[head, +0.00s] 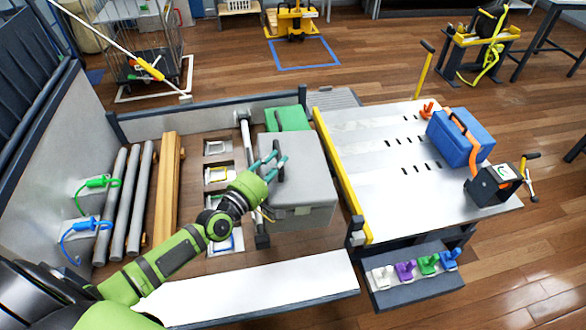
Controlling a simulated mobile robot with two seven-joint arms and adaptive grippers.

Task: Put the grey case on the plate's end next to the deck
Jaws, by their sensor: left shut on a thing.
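The grey case (305,176) is at the right side of the deck (200,262), close beside the plate's yellow-edged end. My left gripper (273,160) is over the case's top left part, shut on its dark handle. Whether the case rests on the deck or hangs just above it, I cannot tell. The pale metal plate (365,140), with several dark slots, lies right of the deck. Its yellow strip (340,178) runs along the end facing the deck. My right gripper is not in view.
A blue case (460,137) and a dark box (492,186) stand on the plate's far right. A green case (288,118) is behind the grey one. Grey pipes (120,200) and wooden beams (167,185) lie left. The plate's left half is clear. Coloured clips sit on a front shelf (415,290).

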